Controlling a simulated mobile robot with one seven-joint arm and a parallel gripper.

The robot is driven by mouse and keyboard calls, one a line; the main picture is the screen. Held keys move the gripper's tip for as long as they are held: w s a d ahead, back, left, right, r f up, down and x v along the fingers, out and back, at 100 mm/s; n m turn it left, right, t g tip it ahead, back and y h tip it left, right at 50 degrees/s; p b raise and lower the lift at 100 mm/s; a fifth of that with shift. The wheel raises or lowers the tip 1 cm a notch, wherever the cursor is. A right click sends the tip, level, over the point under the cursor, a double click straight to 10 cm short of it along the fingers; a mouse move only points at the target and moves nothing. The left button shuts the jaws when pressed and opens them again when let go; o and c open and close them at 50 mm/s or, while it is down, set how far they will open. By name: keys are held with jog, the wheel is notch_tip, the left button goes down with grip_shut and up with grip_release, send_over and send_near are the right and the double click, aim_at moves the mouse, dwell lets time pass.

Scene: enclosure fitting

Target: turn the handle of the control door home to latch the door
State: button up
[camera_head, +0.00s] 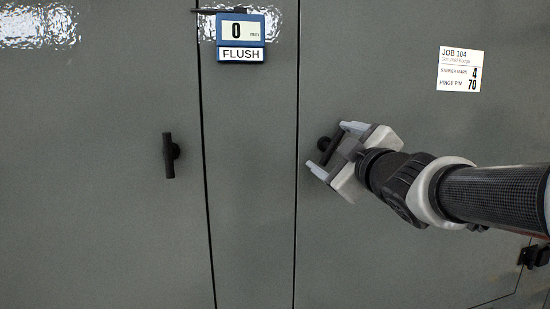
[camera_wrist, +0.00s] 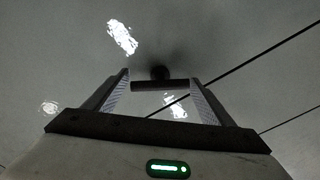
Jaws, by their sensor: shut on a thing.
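The handle (camera_head: 333,147) on the right grey door (camera_head: 400,240) is a short black bar on a round black hub. It is tilted, with its upper end leaning right. My gripper (camera_head: 337,149) reaches in from the right and is shut on this handle. In the wrist view the handle bar (camera_wrist: 160,85) lies crosswise between the two fingers (camera_wrist: 160,80), one at each end. The dark hub shows just beyond the bar. The door looks close to level with the panel beside it. The latch itself is hidden.
A second black handle (camera_head: 168,155) stands upright on the left door. A white job label (camera_head: 460,69) is at upper right. A black fitting (camera_head: 535,257) is at lower right.

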jog(key=n+b, duration=0.2)
jog(key=n, duration=0.4)
jog(key=shift+b, duration=0.4)
dwell(0.3)
jog(key=o, duration=1)
jog(key=s+d+p, duration=0.1)
jog(key=s+p, duration=0.2)
jog(key=s, duration=0.5)
jog(key=s+d+p, duration=0.2)
jog(key=s+p, duration=0.1)
jog(key=s, duration=0.6)
jog(key=shift+d+p, duration=0.25)
jog(key=shift+p, duration=0.05)
